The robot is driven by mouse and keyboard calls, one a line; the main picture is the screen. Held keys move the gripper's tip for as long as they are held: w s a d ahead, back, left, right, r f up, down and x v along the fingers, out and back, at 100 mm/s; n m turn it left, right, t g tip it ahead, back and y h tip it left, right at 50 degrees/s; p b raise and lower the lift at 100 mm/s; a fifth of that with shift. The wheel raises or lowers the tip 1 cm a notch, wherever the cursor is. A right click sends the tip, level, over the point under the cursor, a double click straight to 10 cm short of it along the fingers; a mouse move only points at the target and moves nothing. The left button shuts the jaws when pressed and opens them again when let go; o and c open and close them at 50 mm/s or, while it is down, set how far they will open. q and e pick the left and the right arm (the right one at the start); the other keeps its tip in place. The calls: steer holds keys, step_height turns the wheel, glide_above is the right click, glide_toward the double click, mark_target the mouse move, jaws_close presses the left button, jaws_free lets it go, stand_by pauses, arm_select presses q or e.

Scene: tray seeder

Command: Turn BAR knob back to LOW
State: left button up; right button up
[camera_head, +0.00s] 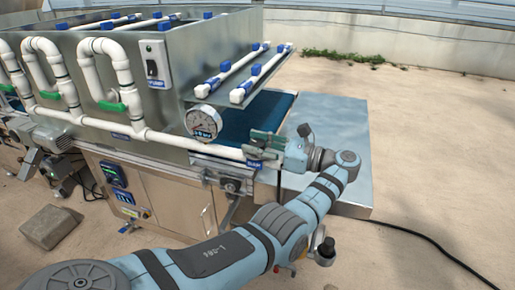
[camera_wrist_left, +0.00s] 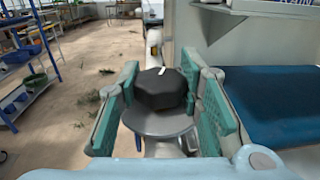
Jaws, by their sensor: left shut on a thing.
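The BAR knob (camera_wrist_left: 160,90) is dark and faceted, with a white mark on its top pointing away and slightly right in the left wrist view. It sits on a round grey disc (camera_wrist_left: 160,122). My left gripper (camera_wrist_left: 165,100) has a green finger pad on each side of the knob and is shut on it. In the head view my left gripper (camera_head: 261,146) is at the right end of the white pipe, above a small blue label (camera_head: 253,164); the knob is hidden there. My right gripper is not in view.
A pressure gauge (camera_head: 203,122) stands on the pipe left of the gripper. White rods with blue clips (camera_head: 262,75) overhang above. A blue belt (camera_head: 262,110) lies behind, and a metal plate (camera_head: 345,125) to the right. A black cable (camera_head: 430,245) crosses the floor.

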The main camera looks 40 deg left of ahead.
mark_target(257, 142)
arm_select(q)
steer(key=o, duration=1.2)
step_height(257, 142, up, 10)
